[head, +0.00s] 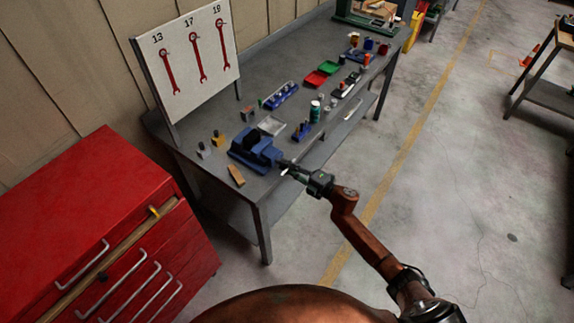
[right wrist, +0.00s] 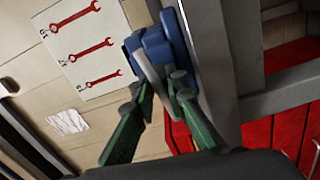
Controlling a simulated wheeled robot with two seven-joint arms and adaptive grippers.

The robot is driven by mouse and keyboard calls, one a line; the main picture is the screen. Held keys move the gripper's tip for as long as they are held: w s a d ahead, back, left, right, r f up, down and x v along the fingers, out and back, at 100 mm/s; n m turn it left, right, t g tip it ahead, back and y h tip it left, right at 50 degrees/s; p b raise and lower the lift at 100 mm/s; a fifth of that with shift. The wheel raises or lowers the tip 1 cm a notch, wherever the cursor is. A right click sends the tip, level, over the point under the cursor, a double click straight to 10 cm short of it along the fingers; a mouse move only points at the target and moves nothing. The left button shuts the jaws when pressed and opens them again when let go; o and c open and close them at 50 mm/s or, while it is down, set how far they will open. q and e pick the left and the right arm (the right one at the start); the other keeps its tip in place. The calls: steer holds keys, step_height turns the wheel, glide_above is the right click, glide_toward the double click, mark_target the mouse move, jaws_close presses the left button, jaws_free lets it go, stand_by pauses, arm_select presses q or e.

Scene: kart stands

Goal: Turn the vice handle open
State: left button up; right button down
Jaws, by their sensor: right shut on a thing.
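The blue vice (head: 252,147) is fixed near the front corner of the grey workbench (head: 190,153). Its pale handle (head: 284,171) shows at the end facing my right arm. My right gripper (head: 288,168) is at that end, shut on the handle. In the right wrist view the green fingers (right wrist: 160,92) stand on either side of the grey handle bar (right wrist: 151,72), with the blue vice body (right wrist: 158,42) just beyond. The handle is partly hidden by the fingers. My left gripper is not in view.
A red drawer cabinet (head: 85,215) stands left of the bench. A wooden block (head: 236,175) lies beside the vice. Trays and small parts fill the bench behind it. A board with red wrenches (head: 190,55) stands at the back.

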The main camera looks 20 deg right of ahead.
steer(key=shift+m+p, duration=0.3)
steer(key=shift+m, duration=0.3)
steer(key=c, duration=1.9)
jaws_free()
steer(key=shift+c, duration=0.2)
steer(key=v, duration=1.2)
steer(key=shift+d, duration=0.1)
